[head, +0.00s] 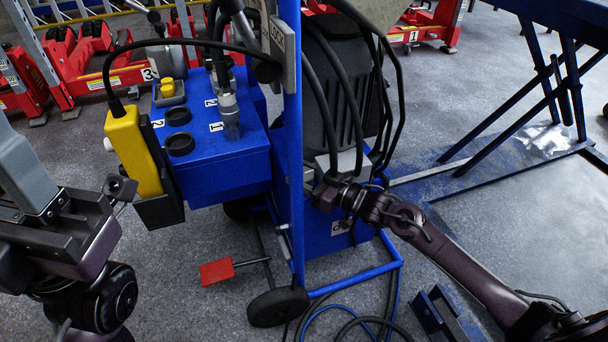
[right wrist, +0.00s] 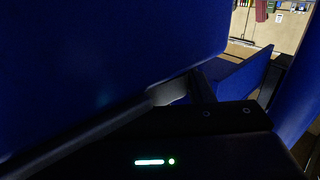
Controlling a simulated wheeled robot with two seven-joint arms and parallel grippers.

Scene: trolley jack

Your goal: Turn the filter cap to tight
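Two round black caps, an upper one (head: 178,116) and a lower one (head: 181,144), sit on top of the blue tank (head: 225,170) in the head view. I cannot tell which is the filter cap or how tight either is. My left gripper (head: 120,189) is at the left, below and left of the caps, and apart from them; its finger opening is unclear. My right gripper (head: 326,192) is by the blue trolley frame, right of the tank and away from the caps. Its fingers are unclear there. The right wrist view is mostly filled by close blue surfaces.
A yellow control pendant (head: 133,150) hangs at the tank's left side. A blue upright post (head: 292,130) and black hoses (head: 345,75) stand between the tank and my right arm. A red pedal (head: 216,271) sticks out low. Red jacks (head: 100,70) stand behind.

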